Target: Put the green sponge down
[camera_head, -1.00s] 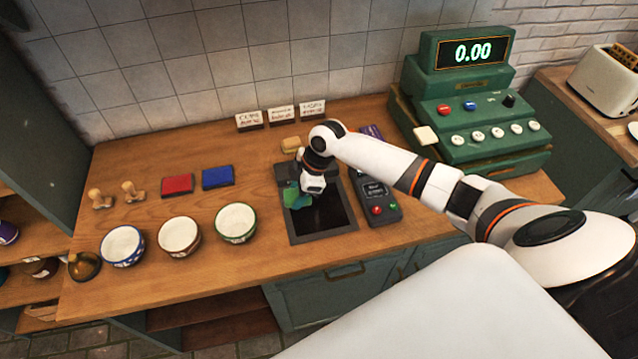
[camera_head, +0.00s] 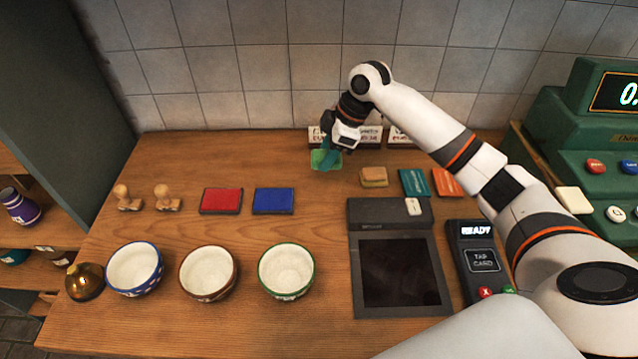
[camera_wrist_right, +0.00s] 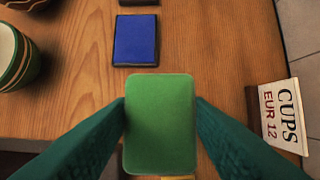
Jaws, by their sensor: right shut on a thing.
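The green sponge (camera_head: 322,160) is held in my right gripper (camera_head: 330,154), near the back of the counter, in front of the price signs. In the right wrist view the sponge (camera_wrist_right: 160,124) sits between the two teal fingers, which touch its left and right sides. The wood counter (camera_head: 215,160) shows below it; I cannot tell whether the sponge touches the wood. My left gripper is not in view.
The blue pad (camera_head: 272,201) and red pad (camera_head: 221,200) lie left of the sponge. A yellowish sponge (camera_head: 374,177) lies to its right. A "CUPS" sign (camera_wrist_right: 276,117) stands close to the right finger. Several bowls, including a green-rimmed one (camera_head: 287,271), stand in front.

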